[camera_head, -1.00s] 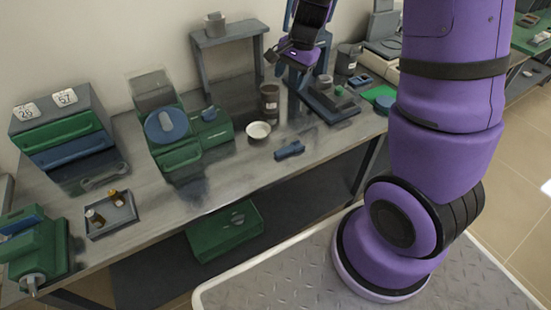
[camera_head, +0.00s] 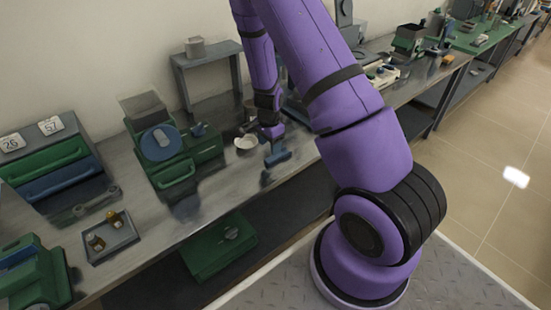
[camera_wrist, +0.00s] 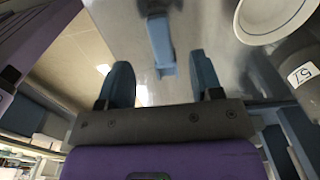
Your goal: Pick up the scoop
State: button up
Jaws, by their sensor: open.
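The blue scoop (camera_head: 279,158) lies on the grey bench near its front edge. My gripper (camera_head: 272,138) is just above it in the head view, and the arm covers part of that area. In the wrist view, the blue scoop (camera_wrist: 161,45) lies ahead of and between the two blue fingers of my gripper (camera_wrist: 163,82). The fingers are spread apart with nothing between their tips. The scoop appears apart from both fingers.
A white dish (camera_head: 246,142) stands left of the scoop and also shows in the wrist view (camera_wrist: 275,14). A green device with a blue disc (camera_head: 160,143) stands further left. A tray (camera_head: 112,238) holds small brown bottles. A grey stand (camera_head: 207,60) is behind.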

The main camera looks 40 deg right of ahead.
aim_at(271, 158)
jog(key=shift+d+f, duration=0.15)
jog(key=shift+f, duration=1.6)
jog(key=shift+d+f, duration=0.1)
jog(key=shift+f, duration=1.6)
jog(key=c, duration=1)
